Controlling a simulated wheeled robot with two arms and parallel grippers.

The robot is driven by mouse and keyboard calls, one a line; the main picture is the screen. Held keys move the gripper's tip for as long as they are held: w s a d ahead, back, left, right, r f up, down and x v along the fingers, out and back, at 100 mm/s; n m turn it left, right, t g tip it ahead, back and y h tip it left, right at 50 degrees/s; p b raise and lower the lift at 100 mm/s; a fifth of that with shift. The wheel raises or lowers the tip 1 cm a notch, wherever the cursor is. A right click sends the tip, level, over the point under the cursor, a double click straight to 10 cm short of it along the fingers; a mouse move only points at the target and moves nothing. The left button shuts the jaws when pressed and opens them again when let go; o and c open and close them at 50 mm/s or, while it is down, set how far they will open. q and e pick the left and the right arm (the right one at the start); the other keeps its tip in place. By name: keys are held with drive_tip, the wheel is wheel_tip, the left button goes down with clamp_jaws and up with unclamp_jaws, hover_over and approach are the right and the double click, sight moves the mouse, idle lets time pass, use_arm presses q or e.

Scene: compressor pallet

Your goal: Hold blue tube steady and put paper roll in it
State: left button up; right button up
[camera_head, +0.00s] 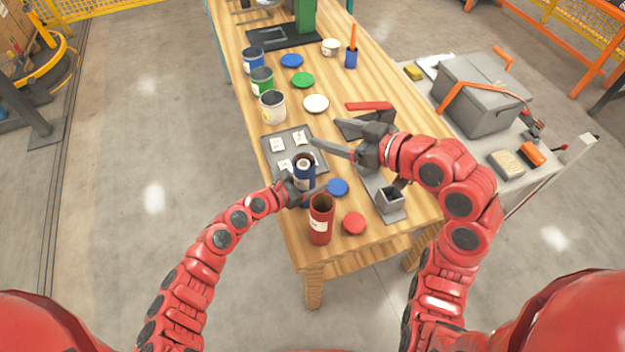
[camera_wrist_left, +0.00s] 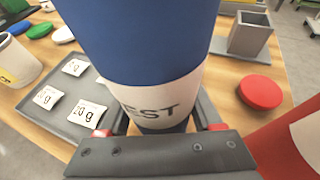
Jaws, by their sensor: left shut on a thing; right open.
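The blue tube (camera_head: 304,180) stands upright at the front left of the wooden table, with a white label around it. It fills the middle of the left wrist view (camera_wrist_left: 140,40), where its label reads "EST". My left gripper (camera_head: 300,192) is shut on the tube low on its side, one finger on each side of the label in the wrist view. My right gripper (camera_head: 328,136) is open and empty, behind and to the right of the tube's top. Something dark and light shows at the tube's mouth; I cannot tell if it is the paper roll.
An open red tube (camera_head: 321,228) stands in front, near a red lid (camera_head: 354,222) and a blue lid (camera_head: 337,187). A grey tray (camera_head: 310,146) with white packets lies behind. A grey square holder (camera_head: 388,202) stands right. Paint-like cans (camera_head: 272,107) line the left edge.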

use_arm(q)
drive_tip(key=o, duration=1.4)
drive_tip(key=v, duration=1.2)
drive_tip(key=shift+s+a, duration=0.1)
